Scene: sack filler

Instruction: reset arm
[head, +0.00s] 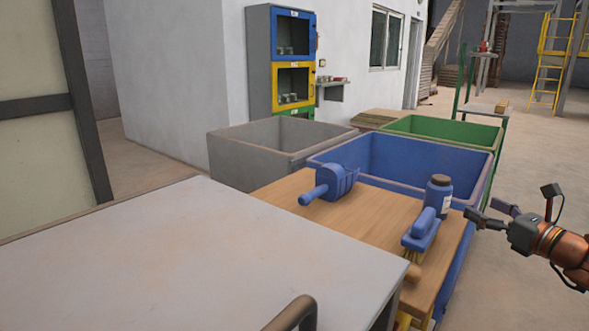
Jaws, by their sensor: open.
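My gripper (487,207) is at the right edge of the head view, on the end of my orange and black arm. Its fingers are spread apart and nothing shows between them. It points left, toward the wooden board (351,222) and the blue bin (403,165). A blue bottle (438,193) with a dark cap and pale label stands on the board, left of the fingertips. I cannot tell whether the fingers touch the bin's rim behind them.
A blue scoop (329,183) and a blue-handled brush (421,236) lie on the board. A grey table (190,265) fills the front left. A grey bin (262,149) and a green bin (443,128) stand behind. Open floor lies to the right, before a yellow ladder (551,62).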

